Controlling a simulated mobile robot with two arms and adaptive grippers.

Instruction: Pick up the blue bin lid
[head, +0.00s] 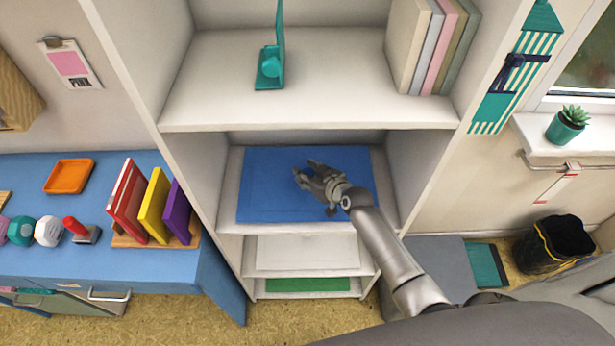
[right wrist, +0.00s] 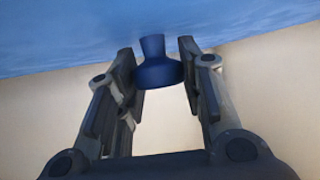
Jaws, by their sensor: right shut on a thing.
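The blue bin lid (head: 262,172) is a flat blue rectangle lying in the middle bay of the white shelf unit. In the right wrist view its blue surface (right wrist: 60,30) fills the top, and a dark blue knob (right wrist: 157,72) stands out from it. My right gripper (head: 306,171) is over the middle of the lid, its arm coming in from the lower right. In the right wrist view the fingers (right wrist: 158,58) are on either side of the knob, shut on it. The gripper hides the knob in the head view. My left gripper is not in view.
The shelf's side walls and the board above (head: 310,112) surround the bay. Several books (head: 428,45) and a teal bookend (head: 270,68) stand above. A blue table (head: 150,265) with stamps and colored panels is at left. A dark bin (head: 556,242) is at right.

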